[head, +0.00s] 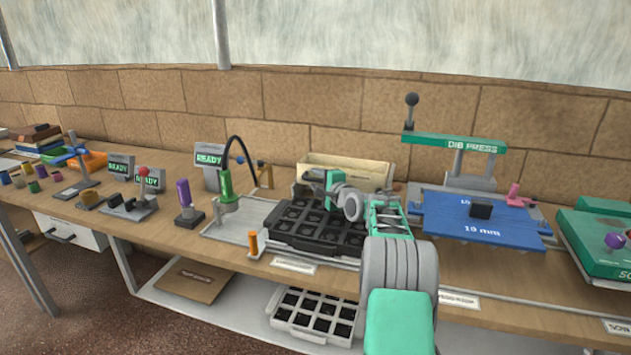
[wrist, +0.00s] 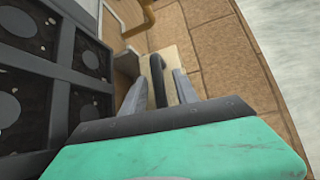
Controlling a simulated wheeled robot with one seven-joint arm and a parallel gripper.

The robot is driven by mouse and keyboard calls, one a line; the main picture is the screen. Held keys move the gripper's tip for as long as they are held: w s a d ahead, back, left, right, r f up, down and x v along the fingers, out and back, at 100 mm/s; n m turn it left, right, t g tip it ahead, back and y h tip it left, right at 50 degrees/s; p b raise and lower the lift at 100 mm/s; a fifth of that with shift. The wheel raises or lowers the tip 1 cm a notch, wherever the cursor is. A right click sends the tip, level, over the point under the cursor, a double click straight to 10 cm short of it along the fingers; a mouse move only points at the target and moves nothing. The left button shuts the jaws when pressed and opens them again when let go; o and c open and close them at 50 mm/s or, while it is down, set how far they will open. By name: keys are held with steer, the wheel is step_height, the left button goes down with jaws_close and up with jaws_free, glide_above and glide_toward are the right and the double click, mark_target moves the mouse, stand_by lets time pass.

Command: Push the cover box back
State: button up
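A long beige box (head: 345,168), which I take to be the cover box, stands behind the black tray, close to the brick wall. My gripper (head: 312,176) is in front of the box's left part and hides some of it. In the wrist view, a beige face (wrist: 178,62) shows beyond the fingers. A dark curved bar, like a handle, lies between the two grey fingers of my gripper (wrist: 160,88). The fingers stand apart, with gaps seen beside the bar. Whether either finger touches it or the box is unclear.
The black tray (head: 288,240) with several round-welled cells lies just in front of the box. A green tool on a black hose (head: 226,190) stands left. The DIB press (head: 455,144) and blue plate (head: 445,223) are right. The brick wall is close behind.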

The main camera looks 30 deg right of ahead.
steer(key=shift+s, duration=0.1)
steer(key=s, duration=0.5)
steer(key=s+r, duration=0.1)
steer(key=s, duration=0.1)
steer(key=shift+s+a, duration=0.15)
steer(key=shift+s, duration=0.15)
